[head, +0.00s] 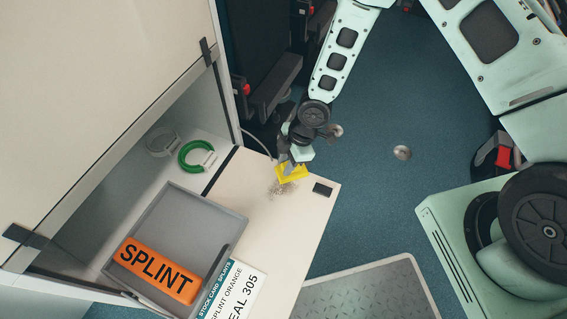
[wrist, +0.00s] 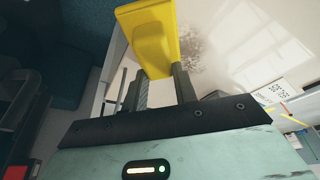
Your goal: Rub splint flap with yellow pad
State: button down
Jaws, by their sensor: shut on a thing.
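My gripper (head: 289,166) is shut on the yellow pad (head: 292,172), over the outer end of the pale flap (head: 248,195). In the wrist view the pad (wrist: 150,40) sits between the two fingers (wrist: 160,90). A speckled brownish dirt patch (head: 283,190) lies on the flap right beside the pad, and it also shows in the wrist view (wrist: 193,45). I cannot tell whether the pad touches the surface.
A grey tray (head: 218,215) with an orange SPLINT pack (head: 157,270) and a white label card (head: 232,290) stand at the flap's near left. A green ring (head: 197,157) lies in the cabinet. A small dark latch (head: 322,189) sits at the flap's outer edge.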

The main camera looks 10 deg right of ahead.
jog(key=shift+f, duration=0.1)
jog(key=shift+s+a+f+b, duration=0.1)
jog(key=shift+s+a+b, duration=0.25)
jog(key=shift+s, duration=0.25)
jog(key=shift+s+a+r+b, duration=0.15)
jog(key=shift+s+a+b, duration=0.3)
jog(key=shift+s+a, duration=0.7)
jog(key=shift+s+a+r+b, duration=0.15)
jog(key=shift+s+a+b, duration=0.3)
jog(key=shift+s+a, duration=0.6)
